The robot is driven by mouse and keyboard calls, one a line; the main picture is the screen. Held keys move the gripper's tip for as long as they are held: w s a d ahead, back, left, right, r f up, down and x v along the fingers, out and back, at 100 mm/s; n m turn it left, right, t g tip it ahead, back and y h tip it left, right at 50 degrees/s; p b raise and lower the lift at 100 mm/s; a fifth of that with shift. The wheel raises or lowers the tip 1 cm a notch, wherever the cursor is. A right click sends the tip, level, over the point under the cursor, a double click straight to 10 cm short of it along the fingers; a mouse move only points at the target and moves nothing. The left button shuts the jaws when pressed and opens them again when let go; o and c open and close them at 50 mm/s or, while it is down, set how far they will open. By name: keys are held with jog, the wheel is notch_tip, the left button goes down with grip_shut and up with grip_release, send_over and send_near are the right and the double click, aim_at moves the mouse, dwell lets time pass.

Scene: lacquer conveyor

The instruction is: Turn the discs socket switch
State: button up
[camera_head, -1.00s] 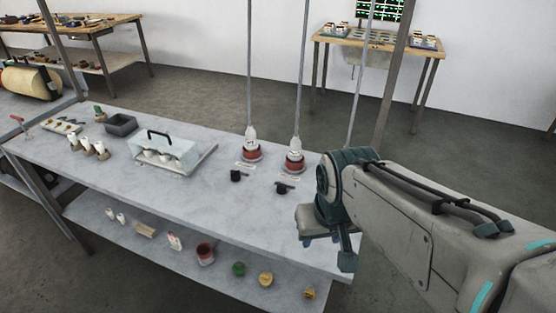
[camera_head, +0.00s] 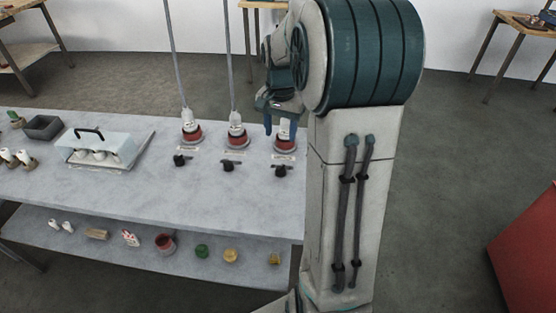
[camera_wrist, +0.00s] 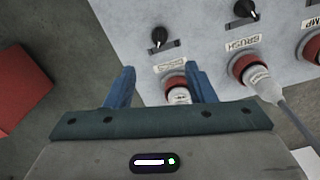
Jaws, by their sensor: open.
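Three red-rimmed sockets stand in a row on the grey table, each with a black switch in front of it. The right socket (camera_head: 284,145) has its switch (camera_head: 281,170) nearest the table's right end. In the wrist view this switch (camera_wrist: 160,38) is a black knob beside a label (camera_wrist: 170,67) too blurred to read surely. The middle switch (camera_wrist: 244,9) has a label like "BRUSH". My gripper (camera_wrist: 162,80) is open and empty above the right socket, apart from the switch.
The left switch (camera_head: 180,160) and middle switch (camera_head: 228,166) stand close by. Cables (camera_head: 230,60) rise from the plugs. A clear-covered case (camera_head: 100,148) is further left. The table front (camera_head: 200,195) is clear. A red block (camera_head: 525,250) stands at the right.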

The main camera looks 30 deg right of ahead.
aim_at(281, 167)
notch_tip(281, 167, down, 14)
jog(key=shift+d+r, duration=0.1)
dwell(0.4)
jog(key=c, duration=1)
